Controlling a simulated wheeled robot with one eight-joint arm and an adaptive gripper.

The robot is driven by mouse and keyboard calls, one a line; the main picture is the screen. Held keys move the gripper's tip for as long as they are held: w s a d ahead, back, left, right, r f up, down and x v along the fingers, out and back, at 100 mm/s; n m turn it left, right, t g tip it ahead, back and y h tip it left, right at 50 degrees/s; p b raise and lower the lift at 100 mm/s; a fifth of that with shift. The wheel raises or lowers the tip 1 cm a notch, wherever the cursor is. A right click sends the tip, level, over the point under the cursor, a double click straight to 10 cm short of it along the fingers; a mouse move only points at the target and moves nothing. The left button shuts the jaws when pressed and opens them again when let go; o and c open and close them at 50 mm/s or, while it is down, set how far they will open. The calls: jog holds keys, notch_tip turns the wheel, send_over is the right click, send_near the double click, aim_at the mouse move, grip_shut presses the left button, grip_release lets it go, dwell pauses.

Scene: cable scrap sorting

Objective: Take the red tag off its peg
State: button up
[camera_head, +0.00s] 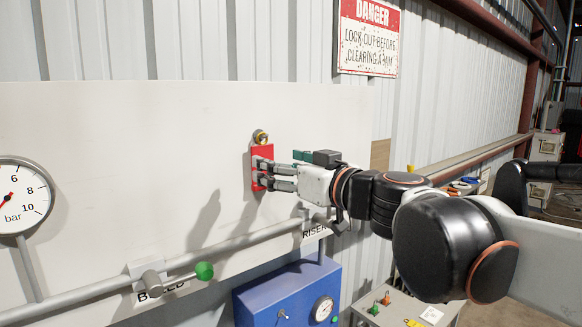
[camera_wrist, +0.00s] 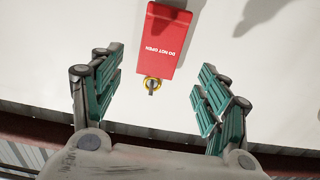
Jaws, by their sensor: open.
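The red tag (camera_head: 262,151) hangs on the white panel from a peg (camera_head: 260,136) with a brass-coloured ring at its top. In the wrist view the tag (camera_wrist: 160,42) appears upside down with "DO NOT OPEN" on it, and the ring and peg (camera_wrist: 152,85) are at its lower end in the picture. My gripper (camera_head: 263,173) is in front of the tag and hides part of it in the head view. In the wrist view my gripper (camera_wrist: 156,82) is open and empty, its green-padded fingers spread on either side of the ring, with clear gaps.
A grey pipe (camera_head: 240,243) runs below the tag, with a green-knobbed lever (camera_head: 204,271). A pressure gauge (camera_head: 18,195) is at the left. A blue box (camera_head: 285,295) stands below. A danger sign (camera_head: 367,38) is at upper right. The panel around the tag is clear.

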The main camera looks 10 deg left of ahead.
jog(key=p+x, duration=0.1)
jog(key=x, duration=0.4)
jog(key=shift+w+a+f+p, duration=0.15)
jog(key=shift+w+a+p, duration=0.05)
jog(key=shift+w+p, duration=0.15)
jog(key=shift+c, duration=0.5)
jog(key=c, duration=0.8)
